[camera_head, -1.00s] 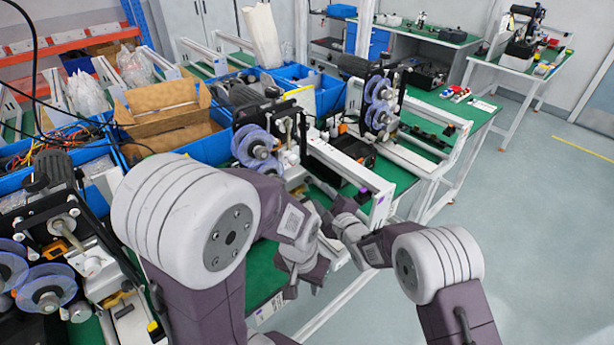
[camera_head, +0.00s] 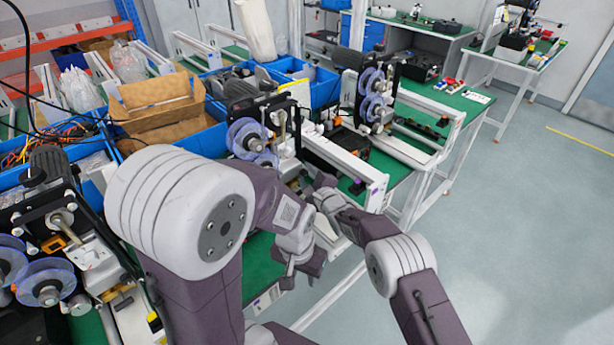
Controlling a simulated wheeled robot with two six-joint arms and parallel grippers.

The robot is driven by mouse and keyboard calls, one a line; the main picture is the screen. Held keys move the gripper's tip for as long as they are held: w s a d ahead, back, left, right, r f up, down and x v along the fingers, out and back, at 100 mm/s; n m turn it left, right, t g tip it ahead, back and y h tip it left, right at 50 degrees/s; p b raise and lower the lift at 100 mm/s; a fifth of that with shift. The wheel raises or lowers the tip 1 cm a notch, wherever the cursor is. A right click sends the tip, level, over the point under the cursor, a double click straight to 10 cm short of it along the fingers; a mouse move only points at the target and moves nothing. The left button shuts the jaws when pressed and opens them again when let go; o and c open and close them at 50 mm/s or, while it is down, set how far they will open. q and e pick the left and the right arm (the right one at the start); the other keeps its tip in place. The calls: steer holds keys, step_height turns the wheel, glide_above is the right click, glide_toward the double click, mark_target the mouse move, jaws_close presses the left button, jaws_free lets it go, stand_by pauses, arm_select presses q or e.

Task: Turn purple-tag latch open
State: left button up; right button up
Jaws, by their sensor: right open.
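A small purple spot (camera_head: 373,186), perhaps the purple tag, shows near the right end of a white rail (camera_head: 342,158) on the coder row. The latch itself is too small to make out. My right gripper (camera_head: 325,188) is open at the front side of this rail, left of the purple spot and apart from it in the picture. My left gripper (camera_head: 297,270) hangs lower, in front of the green bench edge. Its fingers are too unclear to tell open from shut, and I see nothing in it. My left arm hides part of the bench.
Coder units with clear blue reels (camera_head: 252,138) stand along the bench, another (camera_head: 372,97) farther back. An open cardboard box (camera_head: 160,105) and blue bins (camera_head: 303,85) lie behind. The floor (camera_head: 510,230) on the right is clear.

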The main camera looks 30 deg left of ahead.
jaws_close()
steer(key=shift+f+b, duration=0.2)
steer(key=shift+b, duration=0.6)
steer(key=n+t+b, duration=0.1)
steer(key=n+b, duration=0.1)
steer(key=b, duration=0.2)
steer(key=n+t+b, duration=0.1)
steer(key=n+b, duration=0.1)
steer(key=b, duration=0.1)
steer(key=shift+f+y+b, duration=0.15)
steer(key=shift+y+b, duration=0.2)
steer(key=shift+y, duration=0.05)
steer(key=shift+r+n+b, duration=0.2)
steer(key=shift+n+b, duration=0.7)
steer(key=shift+b, duration=0.1)
steer(key=shift+r, duration=0.1)
jaws_free()
steer(key=shift+s+d, duration=0.1)
steer(key=shift+s, duration=0.05)
